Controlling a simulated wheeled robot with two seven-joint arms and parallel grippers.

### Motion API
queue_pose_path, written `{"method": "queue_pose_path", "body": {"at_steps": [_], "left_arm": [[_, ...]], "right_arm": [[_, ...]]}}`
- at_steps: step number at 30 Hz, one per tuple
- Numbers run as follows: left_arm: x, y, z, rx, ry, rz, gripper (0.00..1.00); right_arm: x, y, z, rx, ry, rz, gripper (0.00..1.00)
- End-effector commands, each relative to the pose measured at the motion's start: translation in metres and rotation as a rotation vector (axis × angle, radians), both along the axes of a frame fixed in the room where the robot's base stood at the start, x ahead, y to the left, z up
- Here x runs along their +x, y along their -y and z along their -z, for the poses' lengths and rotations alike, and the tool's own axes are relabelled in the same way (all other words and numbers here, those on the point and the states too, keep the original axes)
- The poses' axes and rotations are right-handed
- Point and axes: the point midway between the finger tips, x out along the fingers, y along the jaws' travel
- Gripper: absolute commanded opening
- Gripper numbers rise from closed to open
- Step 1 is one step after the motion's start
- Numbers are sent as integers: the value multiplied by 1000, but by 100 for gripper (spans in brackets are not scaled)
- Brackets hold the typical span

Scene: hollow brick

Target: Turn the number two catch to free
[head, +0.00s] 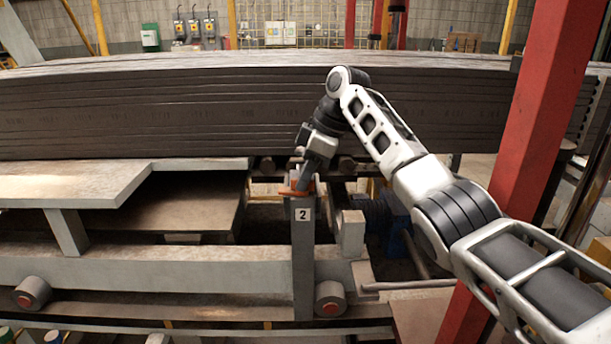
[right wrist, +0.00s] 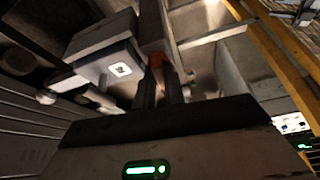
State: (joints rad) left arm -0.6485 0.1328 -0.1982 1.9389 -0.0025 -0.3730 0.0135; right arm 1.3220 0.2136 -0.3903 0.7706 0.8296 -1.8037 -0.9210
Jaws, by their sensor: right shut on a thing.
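The number two catch has an orange lever (head: 294,192) on top of a grey post (head: 303,260) that bears a white plate with a 2. My right gripper (head: 305,183) reaches down onto the lever from above and is shut on it, hiding part of it. In the right wrist view the orange lever (right wrist: 156,61) sits between the two dark fingers (right wrist: 160,88), beside the post head with its number plate (right wrist: 120,69). I cannot tell the lever's exact angle. My left gripper is not in view.
A long stack of dark steel plates (head: 180,110) lies behind the post. Pale metal beams (head: 160,270) and a shelf (head: 70,185) are to its left. A red column (head: 520,150) stands at the right, close to my right arm. Rollers (head: 330,298) sit low near the post.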

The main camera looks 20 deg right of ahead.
Motion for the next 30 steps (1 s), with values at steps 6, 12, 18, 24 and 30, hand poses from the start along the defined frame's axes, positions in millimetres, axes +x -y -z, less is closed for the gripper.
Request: {"method": "queue_pose_path", "body": {"at_steps": [6, 12, 18, 24, 30], "left_arm": [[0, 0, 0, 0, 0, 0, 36], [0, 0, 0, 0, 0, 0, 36], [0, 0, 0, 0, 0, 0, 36], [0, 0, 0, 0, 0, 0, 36], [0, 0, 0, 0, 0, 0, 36]], "right_arm": [[1, -1, -2, 2, 4, -96, 0], [1, 0, -2, 0, 5, -138, 0], [1, 0, -2, -1, 6, -149, 0], [1, 0, -2, -1, 6, -149, 0], [1, 0, -2, -1, 4, -149, 33]]}}
